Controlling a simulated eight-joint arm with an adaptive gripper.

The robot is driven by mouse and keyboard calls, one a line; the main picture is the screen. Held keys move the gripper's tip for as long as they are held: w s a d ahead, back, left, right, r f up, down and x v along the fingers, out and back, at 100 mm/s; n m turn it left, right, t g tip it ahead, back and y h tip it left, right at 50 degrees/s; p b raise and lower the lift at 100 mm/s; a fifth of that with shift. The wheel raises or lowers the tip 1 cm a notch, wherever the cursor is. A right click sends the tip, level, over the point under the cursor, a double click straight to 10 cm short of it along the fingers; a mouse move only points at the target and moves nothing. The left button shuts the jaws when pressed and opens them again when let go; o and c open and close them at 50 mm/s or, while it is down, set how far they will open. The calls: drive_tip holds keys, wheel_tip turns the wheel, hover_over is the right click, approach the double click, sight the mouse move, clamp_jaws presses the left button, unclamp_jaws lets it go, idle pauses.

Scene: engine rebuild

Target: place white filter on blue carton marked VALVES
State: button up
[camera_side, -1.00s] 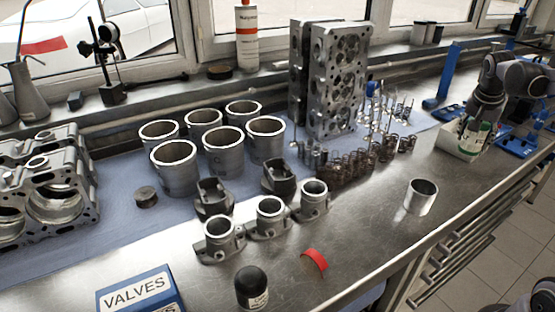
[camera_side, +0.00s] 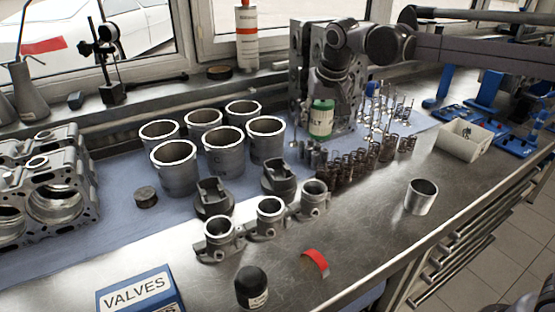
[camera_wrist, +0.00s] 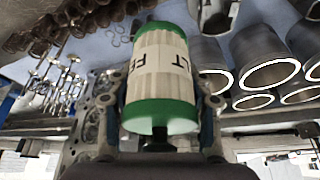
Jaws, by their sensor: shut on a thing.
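The white filter (camera_side: 321,117) has a white pleated body with green ends and black lettering. My gripper (camera_side: 325,98) is shut on it and holds it in the air in front of the upright cylinder head, above the springs and valves. In the wrist view the filter (camera_wrist: 158,75) sits between the two fingers of my gripper (camera_wrist: 160,100). The blue carton marked VALVES (camera_side: 138,294) is at the bottom left of the side view, cut off by the frame edge. It is well away from my gripper, to the left and nearer the camera.
Several cylinder liners (camera_side: 175,168) and the cylinder head (camera_side: 345,60) stand tall on the bench. A black bottle (camera_side: 252,288), a red-topped part (camera_side: 315,262) and a metal cup (camera_side: 421,196) stand along the front. A white bin (camera_side: 462,140) is at right.

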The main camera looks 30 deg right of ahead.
drive_tip(key=s+a+r+n+y, duration=0.2)
drive_tip(key=a+n, duration=0.3)
drive_tip(key=a, duration=1.5)
drive_tip(key=n+y, duration=0.1)
drive_tip(key=n, duration=0.3)
hover_over(124, 283)
drive_tip(key=s+d, duration=0.1)
wheel_tip(124, 283, down, 6)
drive_tip(key=shift+s+r, duration=0.1)
drive_tip(key=shift+s, duration=0.05)
drive_tip(key=shift+s+a+f, duration=0.1)
drive_tip(key=shift+a+f, duration=0.05)
drive_tip(key=shift+f, duration=1.95)
drive_tip(key=shift+f, duration=0.15)
drive_tip(key=o, duration=1.2)
drive_tip(key=shift+o, duration=0.2)
